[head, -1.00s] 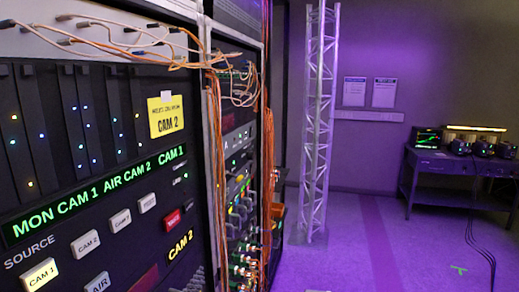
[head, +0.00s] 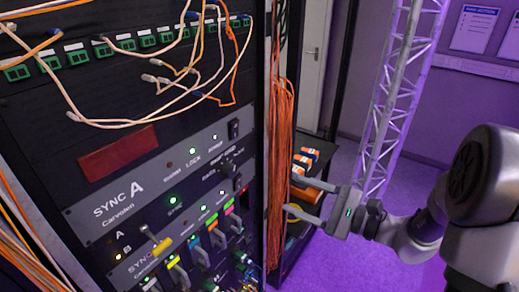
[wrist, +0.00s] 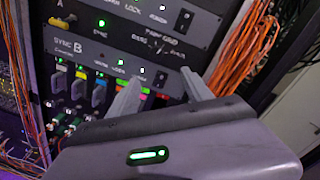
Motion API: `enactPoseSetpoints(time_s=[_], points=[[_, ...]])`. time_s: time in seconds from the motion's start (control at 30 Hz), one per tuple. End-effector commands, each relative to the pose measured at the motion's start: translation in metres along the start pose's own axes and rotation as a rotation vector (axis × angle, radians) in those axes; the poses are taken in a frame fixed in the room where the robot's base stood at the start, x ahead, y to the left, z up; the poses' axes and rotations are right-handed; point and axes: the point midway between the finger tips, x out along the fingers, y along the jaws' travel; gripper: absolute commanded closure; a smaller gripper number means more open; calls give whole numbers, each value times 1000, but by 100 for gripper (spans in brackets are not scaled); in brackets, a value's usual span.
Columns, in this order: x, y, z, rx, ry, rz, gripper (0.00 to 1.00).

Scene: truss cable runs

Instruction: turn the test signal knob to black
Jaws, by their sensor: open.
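My gripper (head: 291,195) is open and empty beside the right edge of the equipment rack, by the hanging orange cables (head: 279,150). In the wrist view my gripper (wrist: 148,95) points its two spread fingers at the SYNC B panel (wrist: 110,62), apart from each other with nothing between them. The SYNC A panel (head: 150,185) shows lit green lamps and a dark red display (head: 118,152) above it. A lever with a yellow tag (head: 160,245) sits lower on the rack.
Looped patch cables (head: 150,90) hang across green connectors at the rack's top. Several coloured-tagged levers and connectors fill the rack's lower part. A dark shelf with orange-and-white items (head: 306,158) stands behind my gripper. A metal truss (head: 405,80) rises beyond, with purple floor around it.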

Motion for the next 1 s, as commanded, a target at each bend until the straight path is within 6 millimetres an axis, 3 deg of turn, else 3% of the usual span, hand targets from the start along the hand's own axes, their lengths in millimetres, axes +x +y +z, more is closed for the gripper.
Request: enactPoseSetpoints(time_s=[0.17,0.4,0.6,0.8,1.0], points=[[32,2,0,3,-4,3,42],[106,2,0,1,-4,6,42],[153,2,0,1,-2,4,42],[172,1,0,1,0,2,42],[173,1,0,1,0,1,42]])
